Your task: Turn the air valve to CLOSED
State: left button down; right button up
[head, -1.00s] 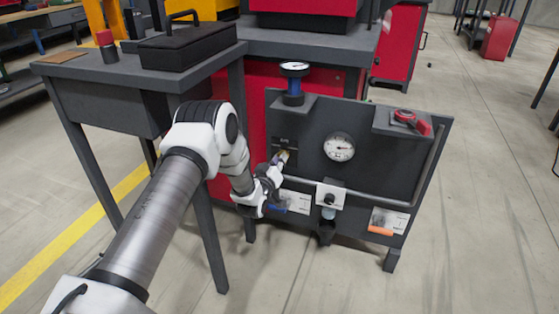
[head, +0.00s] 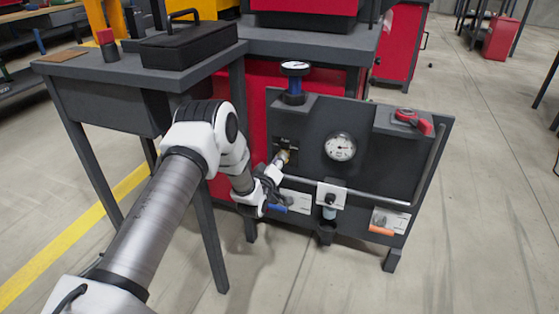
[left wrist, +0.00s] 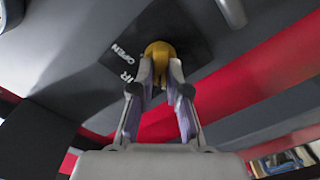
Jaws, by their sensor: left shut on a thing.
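The air valve, a small brass-yellow knob (head: 283,157), sits at the left of the dark upright panel (head: 375,165). In the left wrist view the yellow knob (left wrist: 160,50) is at the top middle, in front of a black plate (left wrist: 145,45) with the white words AIR and OPEN. My left gripper (left wrist: 158,78) is shut on the knob, one finger on each side. In the head view my left gripper (head: 276,168) reaches the knob from the lower left and hides part of it. My right gripper is not in view.
A grey pipe (head: 360,196) runs across the panel below the round gauge (head: 340,147). A blue lever (head: 277,208) and an orange lever (head: 381,231) are low on it. A red handle (head: 412,121) is at the upper right. A grey table (head: 75,68) stands left.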

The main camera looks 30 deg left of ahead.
pick_arm(q)
jog(key=c, duration=1.2)
grip_release()
jog(key=shift+o, duration=0.2)
jog(key=v, duration=1.2)
